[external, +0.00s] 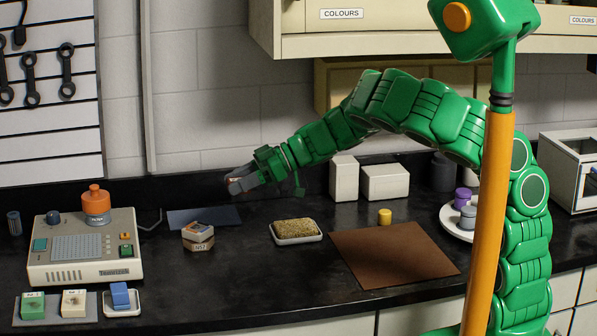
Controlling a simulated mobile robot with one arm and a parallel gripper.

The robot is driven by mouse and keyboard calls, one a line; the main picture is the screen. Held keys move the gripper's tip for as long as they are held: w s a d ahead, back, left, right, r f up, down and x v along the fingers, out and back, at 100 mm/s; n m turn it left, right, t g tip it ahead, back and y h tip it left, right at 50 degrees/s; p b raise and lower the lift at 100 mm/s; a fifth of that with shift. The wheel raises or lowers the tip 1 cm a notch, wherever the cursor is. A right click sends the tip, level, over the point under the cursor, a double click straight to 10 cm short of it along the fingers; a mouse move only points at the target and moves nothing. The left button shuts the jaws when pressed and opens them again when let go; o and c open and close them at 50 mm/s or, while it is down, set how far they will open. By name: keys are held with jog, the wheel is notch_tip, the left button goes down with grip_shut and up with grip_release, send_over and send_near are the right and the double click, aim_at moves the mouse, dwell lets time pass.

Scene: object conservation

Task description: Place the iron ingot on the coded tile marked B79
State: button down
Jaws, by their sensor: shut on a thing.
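My gripper (242,184) is at the end of the green arm, above the back of the black counter. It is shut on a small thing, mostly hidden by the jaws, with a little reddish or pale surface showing. I cannot tell whether it is the iron ingot. No mark B79 is readable. A hexagonal tan block (199,244) with a small code on its front stands below and left of my gripper. A grey and orange-brown piece (197,230) sits on top of it. A dark blue-grey mat (205,217) lies flat behind this block.
A beige console (82,273) with an orange bottle (97,206) stands left. Green (33,305), white (74,303) and blue (121,295) blocks line the front. A tray of grain-like material (296,231), a brown mat (394,254), a yellow cylinder (385,216) and white boxes (385,182) are right.

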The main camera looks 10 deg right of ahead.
aim_at(198, 227)
jog(key=w+a+f, duration=0.2)
jog(key=w, duration=0.1)
jog(key=w+a+f, duration=0.2)
jog(key=w+a, duration=0.1)
jog(key=w+a+f, duration=0.2)
jog(key=f, duration=0.1)
jog(key=shift+w+a, duration=0.35)
jog(key=shift+w, duration=0.05)
jog(key=shift+w+a+f, duration=0.4)
jog(key=shift+w+f, duration=0.05)
jog(key=shift+f, duration=0.3)
jog(key=shift+w+a+f, duration=0.35)
jog(key=shift+w+f, duration=0.1)
jog(key=shift+f, duration=1.85)
jog(key=shift+f, duration=0.1)
jog(key=c, duration=0.5)
grip_release()
